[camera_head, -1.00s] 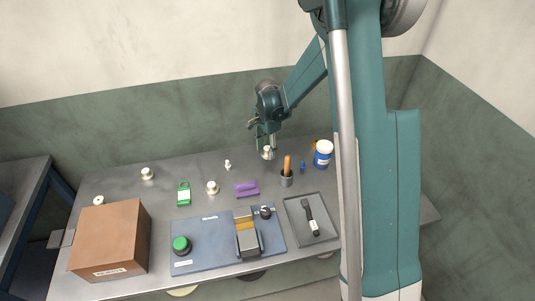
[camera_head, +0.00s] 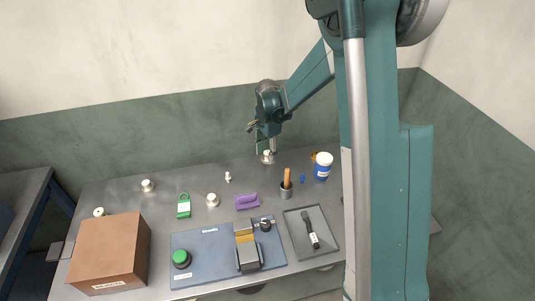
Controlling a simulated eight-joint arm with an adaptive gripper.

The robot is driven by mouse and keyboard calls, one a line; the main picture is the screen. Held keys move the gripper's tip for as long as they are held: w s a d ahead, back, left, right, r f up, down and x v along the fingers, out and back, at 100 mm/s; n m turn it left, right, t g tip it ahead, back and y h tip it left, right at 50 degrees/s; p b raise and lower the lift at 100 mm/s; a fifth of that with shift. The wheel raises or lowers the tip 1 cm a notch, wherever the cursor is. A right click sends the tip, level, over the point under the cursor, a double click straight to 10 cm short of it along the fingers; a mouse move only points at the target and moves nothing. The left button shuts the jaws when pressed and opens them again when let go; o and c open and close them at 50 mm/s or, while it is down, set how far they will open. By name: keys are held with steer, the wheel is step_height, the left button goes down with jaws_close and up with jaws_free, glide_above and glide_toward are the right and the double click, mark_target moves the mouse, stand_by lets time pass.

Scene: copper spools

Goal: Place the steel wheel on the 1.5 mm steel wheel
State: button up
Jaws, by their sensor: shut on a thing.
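My gripper (camera_head: 266,149) is at the back of the metal table, right of centre, pointing down. It is shut on a small pale steel wheel (camera_head: 267,157), held at the fingertips; whether the wheel touches the table I cannot tell. Other small pale wheel-like pieces stand on the table: one at the back left (camera_head: 148,185), one near the middle (camera_head: 212,200) and one by the brown box (camera_head: 99,212). Which of them is the 1.5 mm steel wheel I cannot tell, as any markings are too small to read.
A brown box (camera_head: 112,250) stands front left. A blue fixture board (camera_head: 205,245) with a green knob (camera_head: 181,258) lies at the front. A green tag (camera_head: 184,206), purple block (camera_head: 247,202), grey cup (camera_head: 286,192), white-and-blue jar (camera_head: 322,167) and grey tray (camera_head: 326,248) are around.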

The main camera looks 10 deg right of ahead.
steer(key=s+a+r+p, duration=0.1)
steer(key=s+a, duration=0.1)
steer(key=a, duration=0.5)
steer(key=s+a+r+p, duration=0.1)
steer(key=s+a, duration=0.1)
steer(key=a, duration=0.4)
step_height(320, 180, up, 2)
steer(key=r, duration=0.1)
glide_above(211, 197)
steer(key=shift+d+f+p, duration=0.1)
steer(key=shift+f+p, duration=0.15)
steer(key=shift+p, duration=0.2)
steer(key=shift+f+b, duration=0.4)
steer(key=shift+f, duration=2.7)
steer(key=shift+f, duration=1.9)
steer(key=shift+f+b, duration=0.15)
steer(key=shift+b, duration=0.3)
